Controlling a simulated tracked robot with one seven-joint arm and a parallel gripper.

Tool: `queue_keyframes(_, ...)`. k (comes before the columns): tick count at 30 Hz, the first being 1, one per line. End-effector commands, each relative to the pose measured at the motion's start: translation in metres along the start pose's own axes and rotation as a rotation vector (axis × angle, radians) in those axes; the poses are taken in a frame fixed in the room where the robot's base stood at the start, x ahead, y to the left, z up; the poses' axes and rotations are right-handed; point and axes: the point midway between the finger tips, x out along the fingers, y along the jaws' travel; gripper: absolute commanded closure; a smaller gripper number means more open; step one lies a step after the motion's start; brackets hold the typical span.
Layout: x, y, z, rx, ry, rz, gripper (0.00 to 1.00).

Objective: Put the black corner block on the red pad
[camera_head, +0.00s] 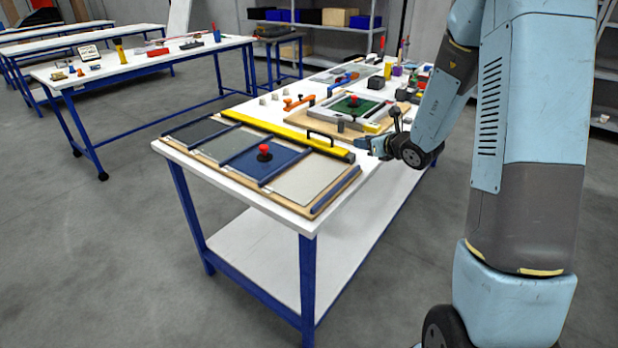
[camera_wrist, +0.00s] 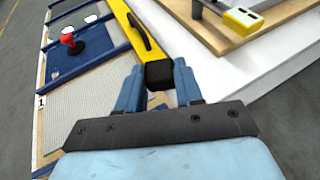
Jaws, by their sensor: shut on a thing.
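My gripper (camera_wrist: 158,84) is shut on the black corner block (camera_wrist: 160,73), which sits between its two blue fingertips in the wrist view. In the head view my gripper (camera_head: 367,146) is over the right edge of the near white table, beside the end of the yellow bar. I cannot pick out a red pad for certain in either view.
A yellow bar (camera_head: 285,134) with a black handle lies across the framed panel board (camera_head: 310,183), close to my gripper. A red knob (camera_head: 264,148) stands on its blue panel. A wooden board (camera_head: 328,124) with a grey frame lies behind. Bare white tabletop (camera_wrist: 230,75) shows to the right.

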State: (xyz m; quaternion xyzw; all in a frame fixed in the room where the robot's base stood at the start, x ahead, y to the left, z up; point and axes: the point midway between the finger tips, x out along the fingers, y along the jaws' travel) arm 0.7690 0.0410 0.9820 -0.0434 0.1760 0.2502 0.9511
Motion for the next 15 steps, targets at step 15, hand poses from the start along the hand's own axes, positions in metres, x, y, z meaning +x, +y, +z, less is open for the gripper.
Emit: queue_keyframes(15, -0.071, 0.108, 0.028, -0.149, 0.029, 0.362, 0.94)
